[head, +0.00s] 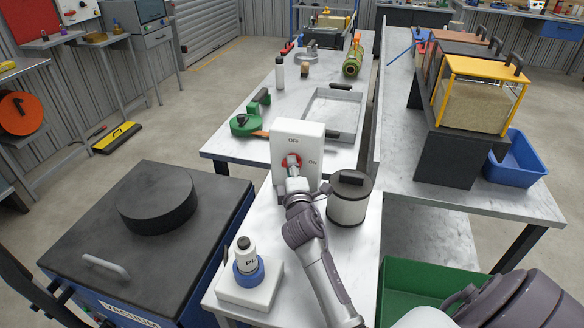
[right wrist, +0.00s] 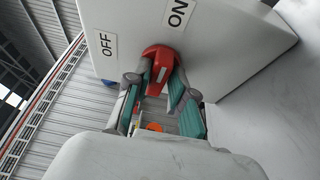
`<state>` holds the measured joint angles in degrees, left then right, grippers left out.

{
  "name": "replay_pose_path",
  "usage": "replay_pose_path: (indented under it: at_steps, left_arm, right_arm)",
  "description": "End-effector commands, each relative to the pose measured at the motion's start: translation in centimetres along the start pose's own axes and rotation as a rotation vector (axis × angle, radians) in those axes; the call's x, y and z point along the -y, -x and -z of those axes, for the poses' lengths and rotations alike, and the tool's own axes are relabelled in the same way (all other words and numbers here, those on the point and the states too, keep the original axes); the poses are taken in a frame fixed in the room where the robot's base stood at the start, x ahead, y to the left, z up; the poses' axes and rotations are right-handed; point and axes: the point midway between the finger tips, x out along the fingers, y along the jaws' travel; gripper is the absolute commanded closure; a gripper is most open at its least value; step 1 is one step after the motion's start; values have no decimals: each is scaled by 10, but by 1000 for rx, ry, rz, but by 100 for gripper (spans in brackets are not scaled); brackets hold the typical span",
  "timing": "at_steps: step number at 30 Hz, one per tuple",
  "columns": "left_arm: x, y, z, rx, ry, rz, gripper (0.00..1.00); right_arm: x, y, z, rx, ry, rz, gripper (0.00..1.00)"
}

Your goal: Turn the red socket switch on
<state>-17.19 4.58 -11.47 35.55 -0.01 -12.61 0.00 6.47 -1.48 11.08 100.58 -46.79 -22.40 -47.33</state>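The red socket switch (head: 291,160) is a red knob on the front of a white box (head: 312,133), marked OFF above it and ON to its right. In the right wrist view the red knob (right wrist: 159,62) sits between the two fingertips of my right gripper (right wrist: 160,82). The fingertips appear to touch it on both sides. The knob's pale mark seems to lie along the line towards the ON label (right wrist: 178,13) rather than the OFF label (right wrist: 107,45). In the head view my right gripper (head: 293,170) covers part of the knob. My left gripper is not in view.
A black-lidded canister (head: 348,203) stands close to the right of my arm.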

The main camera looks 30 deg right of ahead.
Motion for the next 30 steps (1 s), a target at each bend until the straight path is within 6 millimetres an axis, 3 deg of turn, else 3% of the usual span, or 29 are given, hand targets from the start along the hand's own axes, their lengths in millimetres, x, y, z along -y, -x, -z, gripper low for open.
replay_pose_path:
  at_steps: [2,13,24,30]
  left_arm:
    - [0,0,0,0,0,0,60]
    - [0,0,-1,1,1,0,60]
    - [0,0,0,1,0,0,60]
    - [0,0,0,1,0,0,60]
  right_arm:
    - [0,0,0,0,1,0,59]
    - [-1,5,0,-1,2,-2,58]
    - [0,62,0,-1,1,0,58]
    - [0,75,0,0,1,-2,58]
